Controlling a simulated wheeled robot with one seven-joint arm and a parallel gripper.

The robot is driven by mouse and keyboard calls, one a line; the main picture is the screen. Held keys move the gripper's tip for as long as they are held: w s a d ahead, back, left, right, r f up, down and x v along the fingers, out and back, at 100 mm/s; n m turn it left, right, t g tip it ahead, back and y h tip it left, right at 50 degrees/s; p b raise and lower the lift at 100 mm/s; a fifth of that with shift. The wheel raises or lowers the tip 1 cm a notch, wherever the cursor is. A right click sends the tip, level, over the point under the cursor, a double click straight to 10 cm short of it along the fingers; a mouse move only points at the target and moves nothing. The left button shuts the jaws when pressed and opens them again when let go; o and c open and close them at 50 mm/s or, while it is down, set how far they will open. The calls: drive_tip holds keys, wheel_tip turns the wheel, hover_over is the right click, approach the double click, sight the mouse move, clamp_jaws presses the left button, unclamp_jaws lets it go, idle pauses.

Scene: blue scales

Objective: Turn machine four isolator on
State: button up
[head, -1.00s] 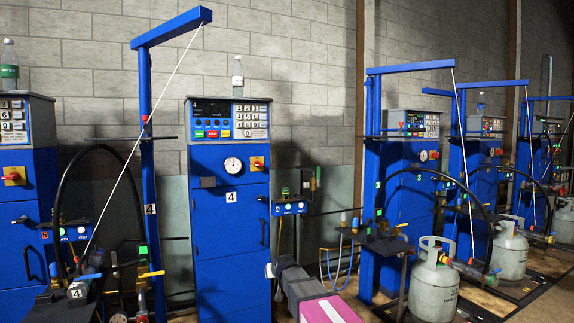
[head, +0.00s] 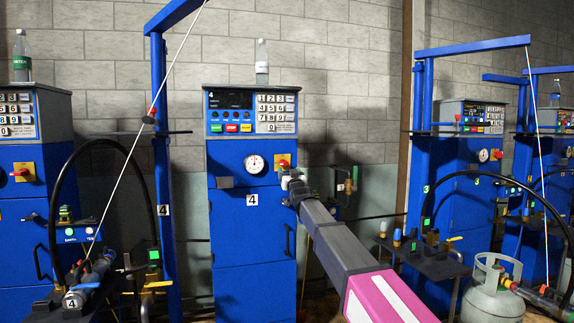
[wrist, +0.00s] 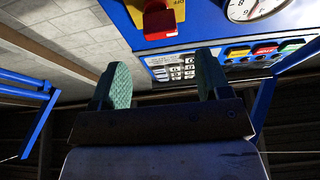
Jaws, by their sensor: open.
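Machine four is the blue cabinet (head: 252,225) marked 4 in the middle of the head view. Its isolator (head: 284,161), a red knob on a yellow plate, sits on the front right of the round gauge (head: 256,164). In the wrist view the red knob (wrist: 158,20) shows at the top, beyond and between my fingertips, with "OFF" lettering on the yellow plate. My gripper (wrist: 163,82) is open and empty, its green-padded fingers apart and not touching the knob. In the head view my gripper (head: 291,180) is just below the isolator, partly hidden by my arm.
A keypad panel (head: 251,112) with coloured buttons is above the gauge, and a bottle (head: 262,62) stands on the cabinet. A blue post (head: 160,170) with a hose and cord stands left. Machine three (head: 465,180) and a gas cylinder (head: 488,290) are right.

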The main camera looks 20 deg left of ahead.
sight(285, 164)
drive_tip(key=x, duration=0.8)
drive_tip(key=shift+w+a, duration=0.2)
drive_tip(key=shift+w, duration=0.1)
drive_tip(key=c, duration=0.9)
